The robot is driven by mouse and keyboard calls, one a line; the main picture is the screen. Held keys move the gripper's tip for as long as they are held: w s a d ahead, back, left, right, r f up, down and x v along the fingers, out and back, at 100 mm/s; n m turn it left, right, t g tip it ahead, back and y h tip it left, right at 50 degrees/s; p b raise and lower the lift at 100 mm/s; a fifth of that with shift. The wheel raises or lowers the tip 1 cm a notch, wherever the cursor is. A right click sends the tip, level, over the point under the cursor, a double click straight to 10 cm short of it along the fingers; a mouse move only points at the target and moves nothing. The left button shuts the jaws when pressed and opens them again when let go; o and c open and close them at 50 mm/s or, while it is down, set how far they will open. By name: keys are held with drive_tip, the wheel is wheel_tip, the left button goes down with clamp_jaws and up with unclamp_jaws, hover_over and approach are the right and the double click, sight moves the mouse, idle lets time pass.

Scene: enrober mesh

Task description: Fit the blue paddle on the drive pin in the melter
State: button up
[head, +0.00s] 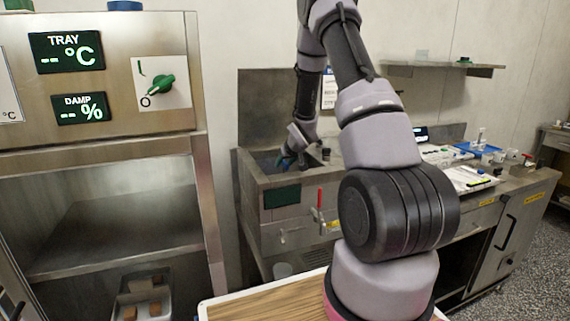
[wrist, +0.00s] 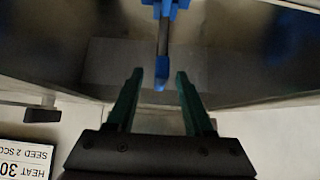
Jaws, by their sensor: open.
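The melter (head: 282,184) is a steel tank with a dark green panel on its front. My gripper (head: 287,163) reaches down into it in the head view. In the wrist view my gripper (wrist: 158,76) is open, with its two dark green fingers apart. The blue paddle (wrist: 166,8) shows beyond the fingers, with a grey shaft and a blue end lying between the fingertips in the picture. I see gaps on both sides of that end. The drive pin cannot be made out, and I cannot tell whether the paddle sits on it.
A red-handled valve (head: 319,212) is on the melter's front. A counter with a blue tray (head: 480,148) and papers extends right. A steel cabinet (head: 100,85) with TRAY and DAMP displays stands left. A wooden board (head: 265,300) is in front. A printed card (wrist: 25,155) shows lower left.

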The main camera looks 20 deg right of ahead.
drive_tip(key=v, duration=1)
drive_tip(key=shift+s+r, duration=0.2)
drive_tip(key=shift+r, duration=0.05)
drive_tip(key=shift+r, duration=0.1)
drive_tip(key=s+a+r+m, duration=0.35)
drive_tip(key=s+r, duration=0.95)
drive_tip(key=r, duration=0.5)
drive_tip(key=s+a+r+g+y, duration=0.1)
drive_tip(key=s+a+r, duration=0.2)
drive_tip(key=s, duration=0.6)
drive_tip(key=s+a+r+g+y, duration=0.1)
drive_tip(key=s+a+r, duration=0.2)
drive_tip(key=s, duration=0.6)
drive_tip(key=shift+s+a+r+m, duration=0.3)
drive_tip(key=shift+s+a+m, duration=0.1)
drive_tip(key=shift+a, duration=0.75)
